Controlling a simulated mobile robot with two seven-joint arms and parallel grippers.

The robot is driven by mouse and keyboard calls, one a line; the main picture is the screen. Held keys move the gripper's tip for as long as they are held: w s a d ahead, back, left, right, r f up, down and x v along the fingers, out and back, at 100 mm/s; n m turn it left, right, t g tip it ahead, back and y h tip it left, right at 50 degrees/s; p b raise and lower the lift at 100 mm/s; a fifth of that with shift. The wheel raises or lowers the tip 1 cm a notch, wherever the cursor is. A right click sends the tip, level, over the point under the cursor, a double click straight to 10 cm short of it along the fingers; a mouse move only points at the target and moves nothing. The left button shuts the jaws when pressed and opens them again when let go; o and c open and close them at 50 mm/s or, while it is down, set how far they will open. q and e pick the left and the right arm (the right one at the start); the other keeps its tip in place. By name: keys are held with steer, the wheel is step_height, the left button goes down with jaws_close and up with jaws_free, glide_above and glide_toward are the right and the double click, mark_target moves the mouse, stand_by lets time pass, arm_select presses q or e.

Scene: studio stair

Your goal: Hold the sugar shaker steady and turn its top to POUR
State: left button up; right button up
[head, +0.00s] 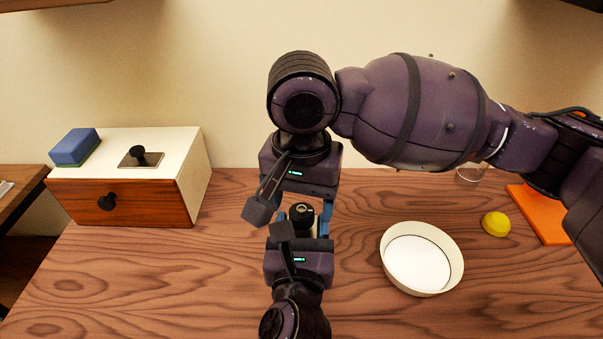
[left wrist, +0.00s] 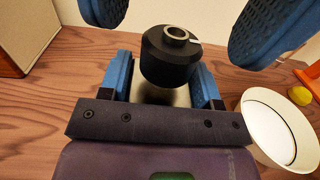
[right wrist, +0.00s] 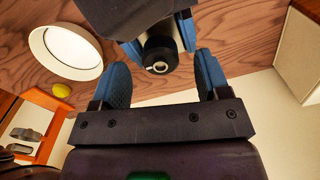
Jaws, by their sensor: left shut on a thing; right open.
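My left gripper (head: 300,232) is shut around the pale body (left wrist: 162,95), below the top. My right gripper (right wrist: 161,62) is open, its blue fingers spread on either side of the black top (right wrist: 158,50) and apart from it. Any lettering on the top is too small to read.
A white bowl (head: 388,262) stands right of the shaker, then a yellow rounded object (head: 496,224) and an orange board (head: 541,214). A clear glass (head: 470,173) is partly hidden by my right arm. A drawer box (head: 185,150) with a blue block (head: 75,147) stands left; the table between is clear.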

steer(key=shift+f, duration=1.25)
steer(key=c, duration=1)
steer(key=shift+m, duration=1.8)
